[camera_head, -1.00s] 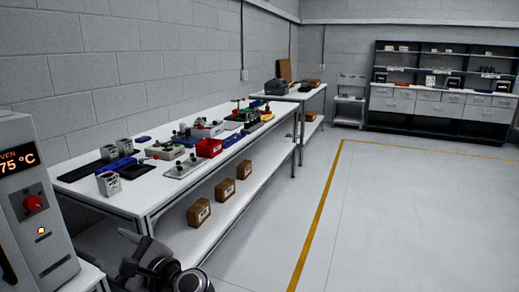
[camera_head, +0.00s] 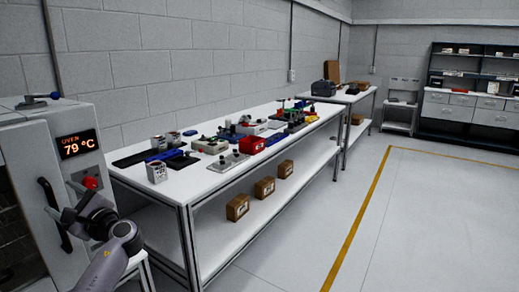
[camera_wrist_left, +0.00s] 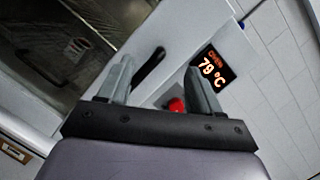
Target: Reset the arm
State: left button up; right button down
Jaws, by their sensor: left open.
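My left arm comes up from the lower left in the head view. Its gripper (camera_head: 61,201) is open and empty, in front of the oven (camera_head: 25,122). In the left wrist view the two fingers (camera_wrist_left: 158,74) stand apart with nothing between them. The oven's dark handle (camera_wrist_left: 148,65) and red knob (camera_wrist_left: 176,105) show beyond them; I cannot tell that anything touches. The oven display (camera_head: 77,143) reads 79 °C. The red knob (camera_head: 90,183) is just above the gripper in the head view. My right gripper is not in view.
A long white workbench (camera_head: 206,190) with cans, trays and small parts stands right of the oven. Several cardboard boxes (camera_head: 237,207) sit on its lower shelf. The floor (camera_head: 420,235) to the right is clear, with a yellow line (camera_head: 362,215).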

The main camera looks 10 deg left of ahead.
pick_arm(q)
jog(key=w+d+f+n+t+h, duration=0.1)
jog(key=w+d+f+t+h, duration=0.2)
jog(key=w+f+t+h, duration=0.3)
jog(key=w+d+r+n+t+h, duration=0.1)
jog(key=w+d+n+t+h, duration=0.7)
jog(key=d+h, duration=0.45)
jog(key=s+d+f+g+h, duration=0.1)
jog(key=s+d+f+g, duration=0.1)
jog(key=s+d+f, duration=0.7)
jog(key=s+d+f+g+h, duration=0.2)
jog(key=s+f, duration=0.4)
jog(key=f, duration=0.6)
jog(key=s+d+f+g, duration=0.1)
jog(key=s+d+f, duration=0.1)
jog(key=s, duration=0.5)
jog(key=s+d+f+n+g, duration=0.1)
jog(key=s+d+f, duration=0.1)
jog(key=s, duration=0.5)
jog(key=s+d+f+g, duration=0.1)
jog(key=s+d+f, duration=0.2)
jog(key=s, duration=0.4)
jog(key=shift+s+f+n+h, duration=0.35)
jog(key=shift+f+n+h, duration=0.1)
jog(key=shift+f, duration=0.15)
